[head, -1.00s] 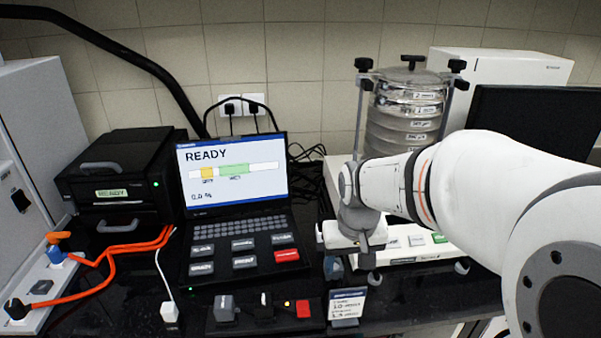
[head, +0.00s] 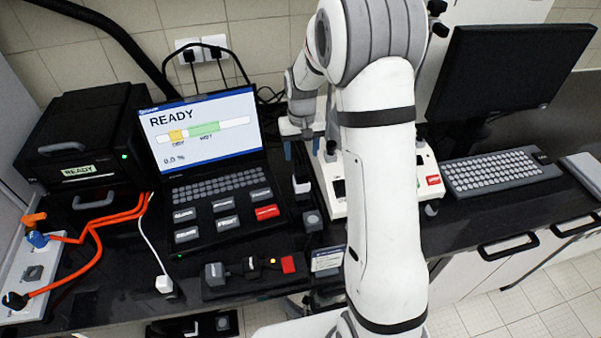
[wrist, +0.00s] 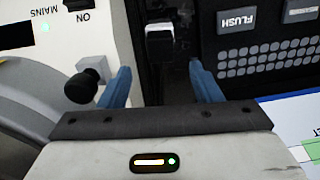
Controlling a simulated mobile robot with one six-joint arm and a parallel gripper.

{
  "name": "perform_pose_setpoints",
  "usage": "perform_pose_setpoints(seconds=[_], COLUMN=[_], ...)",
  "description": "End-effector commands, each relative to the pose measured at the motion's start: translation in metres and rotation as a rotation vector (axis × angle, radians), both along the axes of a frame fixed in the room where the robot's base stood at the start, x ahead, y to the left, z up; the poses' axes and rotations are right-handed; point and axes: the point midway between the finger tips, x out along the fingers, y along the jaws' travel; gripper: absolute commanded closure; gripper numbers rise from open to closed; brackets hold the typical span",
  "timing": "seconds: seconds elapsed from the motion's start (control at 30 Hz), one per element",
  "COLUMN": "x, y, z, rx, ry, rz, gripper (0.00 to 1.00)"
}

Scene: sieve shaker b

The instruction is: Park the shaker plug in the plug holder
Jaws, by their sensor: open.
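My gripper (head: 302,150) points down between the laptop and the shaker. Its two blue fingers are apart in the wrist view (wrist: 160,72), with nothing clasped between them. A small white block with a dark face (wrist: 159,42) lies ahead of the fingers, in the gap beside the laptop; it seems to be the white piece in the head view (head: 302,186). I cannot tell whether it is the shaker plug or the holder. A white plug on a white cable (head: 165,284) lies at the counter's front left. The shaker (head: 336,200) is partly hidden behind my arm.
The laptop (head: 215,205) stands left of my gripper. A black knob (wrist: 82,88) juts from the shaker side. A strip with grey and red blocks (head: 250,285) and a small card (head: 327,262) sit in front. Orange cables run from a power strip (head: 30,285) at left.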

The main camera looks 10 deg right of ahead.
Motion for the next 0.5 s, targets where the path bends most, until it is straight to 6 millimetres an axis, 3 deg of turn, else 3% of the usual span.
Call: perform_pose_setpoints(seconds=[0.27, 0.5], x=[0.0, -0.001], y=[0.001, 0.001], z=[-0.011, -0.04], rx=[0.0, 0.0], ry=[0.001, 0.001], rz=[0.001, 0.002], gripper=[0.42, 0.42])
